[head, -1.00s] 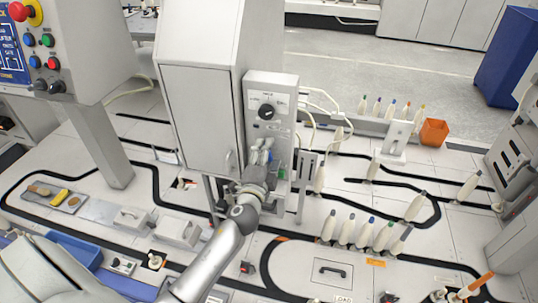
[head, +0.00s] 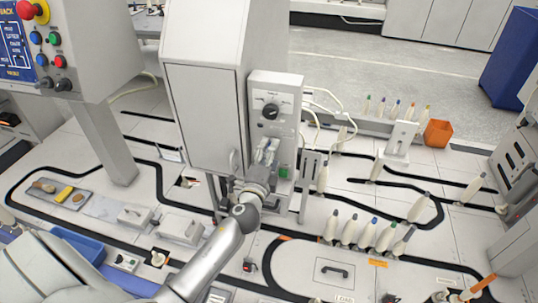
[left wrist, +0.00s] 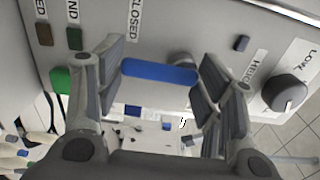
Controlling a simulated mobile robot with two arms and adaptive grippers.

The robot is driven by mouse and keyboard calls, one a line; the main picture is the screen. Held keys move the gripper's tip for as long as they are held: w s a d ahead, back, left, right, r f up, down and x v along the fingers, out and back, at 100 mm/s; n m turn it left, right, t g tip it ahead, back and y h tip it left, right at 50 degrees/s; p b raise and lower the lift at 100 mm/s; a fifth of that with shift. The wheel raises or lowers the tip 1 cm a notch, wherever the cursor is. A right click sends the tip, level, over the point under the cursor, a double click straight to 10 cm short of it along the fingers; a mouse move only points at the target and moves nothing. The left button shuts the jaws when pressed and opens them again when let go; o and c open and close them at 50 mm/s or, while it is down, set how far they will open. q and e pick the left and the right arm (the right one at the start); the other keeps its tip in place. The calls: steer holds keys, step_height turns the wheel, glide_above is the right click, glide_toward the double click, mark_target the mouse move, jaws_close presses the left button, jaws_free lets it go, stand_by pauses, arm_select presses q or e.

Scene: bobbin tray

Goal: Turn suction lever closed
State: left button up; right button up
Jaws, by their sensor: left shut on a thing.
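The suction lever has a blue handle (left wrist: 160,72) that lies between my left gripper's fingers in the left wrist view, its left end near a CLOSED label (left wrist: 135,18). My left gripper (left wrist: 160,92) is shut on this handle. In the head view my left gripper (head: 267,150) is at the front of the grey control box (head: 284,90), below its black dial. There the fingers hide the lever. My right gripper is in neither view.
A tall grey cabinet (head: 203,115) stands directly left of the control box. A green button (head: 284,172) is just right of the gripper. Several white bobbins (head: 350,232) stand on the black track to the right. An orange bin (head: 438,133) is farther back.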

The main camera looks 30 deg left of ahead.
arm_select(q)
steer(key=o, duration=1)
steer(key=shift+w, duration=0.1)
steer(key=v, duration=1.2)
